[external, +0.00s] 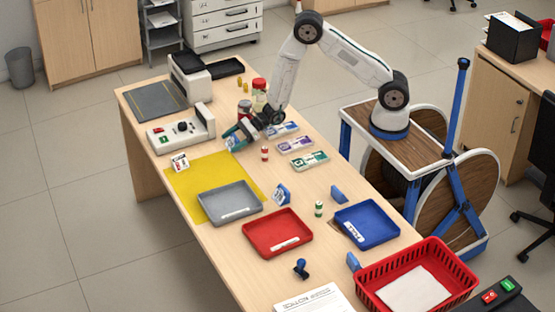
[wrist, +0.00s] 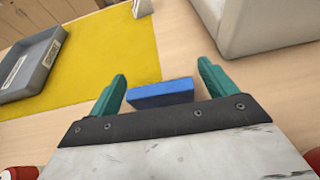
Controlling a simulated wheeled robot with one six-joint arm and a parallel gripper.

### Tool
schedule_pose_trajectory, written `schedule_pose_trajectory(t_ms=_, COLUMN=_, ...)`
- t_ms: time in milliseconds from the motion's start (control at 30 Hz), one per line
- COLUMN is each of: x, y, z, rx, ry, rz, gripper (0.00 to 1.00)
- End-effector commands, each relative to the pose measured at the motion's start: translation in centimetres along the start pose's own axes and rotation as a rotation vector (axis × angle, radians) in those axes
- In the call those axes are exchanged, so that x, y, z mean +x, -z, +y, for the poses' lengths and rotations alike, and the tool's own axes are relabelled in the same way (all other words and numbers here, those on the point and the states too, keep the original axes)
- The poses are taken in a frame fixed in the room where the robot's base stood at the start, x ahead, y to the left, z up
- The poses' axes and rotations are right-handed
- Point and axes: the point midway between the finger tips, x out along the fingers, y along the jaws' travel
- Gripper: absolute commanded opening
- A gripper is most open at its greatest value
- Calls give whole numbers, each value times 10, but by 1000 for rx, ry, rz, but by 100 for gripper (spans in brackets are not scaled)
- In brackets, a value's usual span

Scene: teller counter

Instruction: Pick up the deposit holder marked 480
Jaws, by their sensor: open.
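My gripper (external: 243,133) is low over the far part of the counter, with its teal fingers apart. In the wrist view, a small blue holder (wrist: 163,93) lies between and just beyond the open fingers (wrist: 161,76); I cannot tell whether they touch it. Its marking is not visible there, and in the external view it is largely hidden by the gripper. Other blue holders stand nearer on the counter: one with a white marked face (external: 282,194), one beside the blue tray (external: 339,193) and one by the red basket (external: 353,261). I cannot read 480 on any.
A yellow mat (external: 190,178) carries a grey tray (external: 212,212) and a white card stand (external: 179,162). A white machine (external: 180,130) stands close to my gripper. Red-lidded jars (external: 259,88) and banknote bundles (external: 295,145) are nearby. Red (external: 262,248) and blue (external: 378,238) trays lie nearer.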

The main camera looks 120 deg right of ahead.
Motion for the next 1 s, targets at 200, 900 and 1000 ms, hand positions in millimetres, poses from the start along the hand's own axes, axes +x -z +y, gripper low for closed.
schedule_pose_trajectory(t_ms=200, x=14, y=-1, z=0, rx=-1, ry=0, rz=-1, gripper=84)
schedule_pose_trajectory(t_ms=900, x=13, y=-3, z=0, rx=-1, ry=0, rz=-2, gripper=35)
schedule_pose_trajectory(t_ms=1000, x=11, y=-8, z=0, rx=-1, ry=0, rz=-2, gripper=35)
